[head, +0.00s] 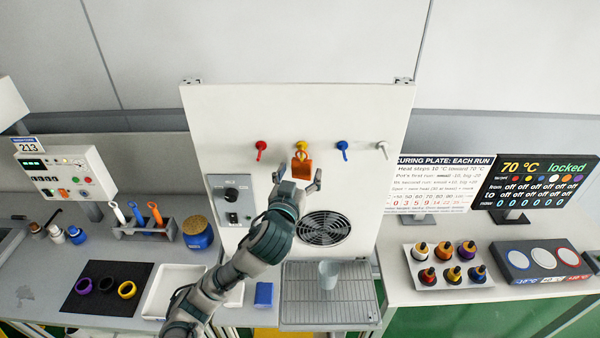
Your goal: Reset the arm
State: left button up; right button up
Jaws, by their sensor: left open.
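My left arm reaches up from the bottom middle to the white panel (215,115) of the machine. My left gripper (298,172) is open in front of the panel, just below the yellow tap (302,146). An orange tag (302,168) shows between its fingers, beneath the yellow tap; whether the fingers touch it I cannot tell. My right gripper is not in view.
A red tap (261,146), a blue tap (342,146) and a white tap (382,147) flank the yellow one. A grey cup (329,274) stands on the drip grate (300,312). Bottles (467,250) stand on the right bench; a tool rack (150,232) is at left.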

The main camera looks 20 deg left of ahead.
pick_arm(q)
jog(key=s, duration=0.7)
jog(key=s+a+f+g, duration=0.1)
jog(key=s+f+g, duration=0.2)
jog(key=f, duration=0.7)
jog(key=s+f+m+g, duration=0.1)
jog(key=s+f+g, duration=0.1)
jog(key=f, duration=0.8)
jog(key=s+a+f+g, duration=0.1)
jog(key=s+f+g, duration=0.2)
jog(key=f, duration=0.7)
jog(key=s+a+f+m+g, duration=0.15)
jog(key=s+f+g, duration=0.55)
jog(key=s+f, duration=1.25)
jog(key=s+f+g, duration=0.1)
jog(key=s+f, duration=0.2)
jog(key=f, duration=2.2)
jog(key=s+a+f, duration=0.2)
jog(key=s+f, duration=0.5)
jog(key=s, duration=0.1)
jog(key=s+a+f+g, duration=0.1)
jog(key=s+f, duration=0.7)
jog(key=s, duration=0.1)
jog(key=shift+s+a+f, duration=0.15)
jog(key=shift+s+a, duration=0.05)
jog(key=shift+a, duration=0.15)
